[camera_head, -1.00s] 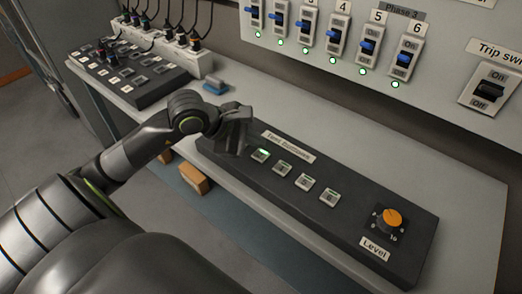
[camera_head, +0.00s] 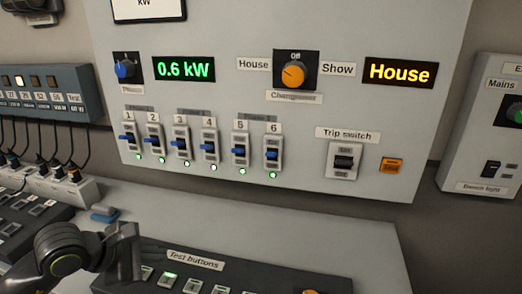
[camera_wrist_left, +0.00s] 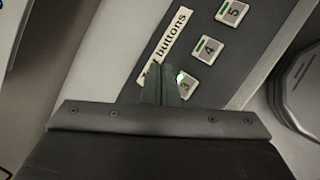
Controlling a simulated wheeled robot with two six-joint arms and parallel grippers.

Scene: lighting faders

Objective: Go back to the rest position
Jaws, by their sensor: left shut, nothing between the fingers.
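My left gripper (camera_head: 128,250) is at the lower left of the head view, above the left end of the Test buttons box (camera_head: 240,282). In the left wrist view my left gripper (camera_wrist_left: 162,82) is shut and empty, its fingertips over the box beside button 3 (camera_wrist_left: 187,84). I cannot tell whether the fingers touch the box. Button 3 is lit green and partly hidden by the fingers. Buttons 4 (camera_wrist_left: 209,49) and 5 (camera_wrist_left: 232,13) also show green strips. My right gripper is not in view.
The wall panel (camera_head: 270,110) carries several blue switches (camera_head: 210,146), a 0.6 kW display (camera_head: 184,68), a changeover knob (camera_head: 293,74) and a House sign (camera_head: 401,73). A fader desk (camera_head: 28,225) and a socket strip (camera_head: 60,190) stand at the left. A blue block (camera_head: 104,214) lies on the bench.

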